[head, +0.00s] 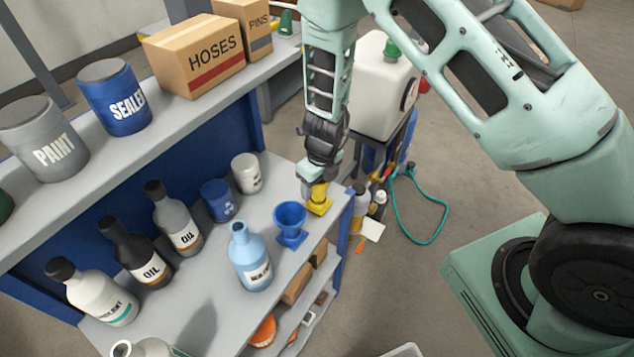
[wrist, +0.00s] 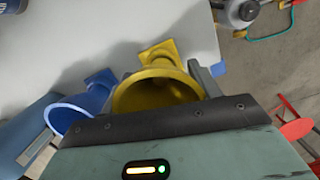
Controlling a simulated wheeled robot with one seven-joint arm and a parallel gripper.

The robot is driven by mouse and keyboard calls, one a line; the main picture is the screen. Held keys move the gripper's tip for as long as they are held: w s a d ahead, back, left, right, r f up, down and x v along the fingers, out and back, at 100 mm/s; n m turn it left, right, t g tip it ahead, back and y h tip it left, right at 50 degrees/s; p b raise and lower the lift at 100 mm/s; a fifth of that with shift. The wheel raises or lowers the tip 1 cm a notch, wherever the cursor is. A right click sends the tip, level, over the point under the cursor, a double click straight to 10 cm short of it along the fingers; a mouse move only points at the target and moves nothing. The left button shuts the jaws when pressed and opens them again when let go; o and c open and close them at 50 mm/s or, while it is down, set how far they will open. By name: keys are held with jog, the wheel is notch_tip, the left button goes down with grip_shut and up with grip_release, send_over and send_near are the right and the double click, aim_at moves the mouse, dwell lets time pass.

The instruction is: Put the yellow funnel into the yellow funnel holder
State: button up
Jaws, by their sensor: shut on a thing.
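The yellow funnel (head: 320,190) is in my gripper (head: 317,184) at the right end of the workbench, and its wide mouth faces the camera in the wrist view (wrist: 160,92). My gripper (wrist: 157,78) is shut on the funnel. The yellow funnel holder (head: 318,208) has a square base on the grey bench top, directly under the funnel; its base also shows in the wrist view (wrist: 159,51). The funnel's lower end is hidden, so I cannot tell whether it is seated in the holder or just above it.
A blue funnel (head: 290,214) stands in a blue holder (head: 291,240) close to the left. A light blue bottle (head: 250,262) and several oil bottles stand farther left. The bench's right edge (head: 342,196) is close to the yellow holder. A shelf (head: 180,105) with boxes and cans runs behind.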

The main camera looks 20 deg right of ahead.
jog(key=shift+f+b, duration=0.8)
jog(key=shift+f, duration=0.35)
jog(key=o, duration=1.2)
jog(key=shift+c, duration=0.2)
notch_tip(320, 180, up, 17)
jog(key=s+p, duration=0.2)
jog(key=p, duration=0.1)
jog(key=shift+d+r, duration=0.15)
jog(key=shift+d, duration=0.3)
